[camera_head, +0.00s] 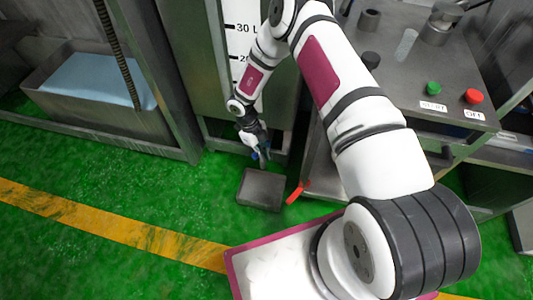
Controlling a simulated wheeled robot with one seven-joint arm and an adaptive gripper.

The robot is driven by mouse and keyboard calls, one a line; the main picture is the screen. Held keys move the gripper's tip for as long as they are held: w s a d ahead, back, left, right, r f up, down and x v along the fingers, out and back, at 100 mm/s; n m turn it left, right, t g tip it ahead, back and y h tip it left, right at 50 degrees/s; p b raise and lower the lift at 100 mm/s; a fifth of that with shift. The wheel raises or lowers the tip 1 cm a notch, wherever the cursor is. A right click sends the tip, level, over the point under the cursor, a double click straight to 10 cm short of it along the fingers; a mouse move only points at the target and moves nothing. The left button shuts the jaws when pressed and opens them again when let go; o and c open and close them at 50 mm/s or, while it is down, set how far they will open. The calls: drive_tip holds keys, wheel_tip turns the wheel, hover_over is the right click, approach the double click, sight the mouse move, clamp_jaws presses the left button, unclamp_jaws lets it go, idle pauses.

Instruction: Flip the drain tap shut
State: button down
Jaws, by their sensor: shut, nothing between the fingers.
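My gripper (262,153) is low in front of the tall grey metal cabinet, just above the dark box on the floor. It is shut and holds nothing. A small blue part shows right at the fingertips; I cannot tell whether it belongs to the gripper or to a tap. A red lever (297,193) sticks out low to the right of the dark box, apart from the gripper. I cannot tell whether it is the drain tap's handle. The tap's body is not clearly visible, and its position cannot be read.
A dark square box (262,189) stands on the green floor below my gripper. A steel bench with a green button (433,88) and a red button (473,96) is at right. A metal trough (95,110) is at left. Open floor lies front left.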

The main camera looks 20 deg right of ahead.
sight(254, 154)
drive_tip(key=w+m, duration=0.1)
drive_tip(key=m, duration=0.1)
drive_tip(key=a+m+y, duration=0.1)
drive_tip(key=m, duration=0.1)
drive_tip(key=w+a+m+y, duration=0.1)
drive_tip(key=m, duration=0.1)
drive_tip(key=shift+w+a+g, duration=0.25)
drive_tip(key=shift+w+g, duration=0.05)
drive_tip(key=shift+w, duration=0.05)
drive_tip(key=shift+w+a, duration=0.3)
drive_tip(key=shift+w, duration=0.45)
drive_tip(key=shift+s, duration=0.1)
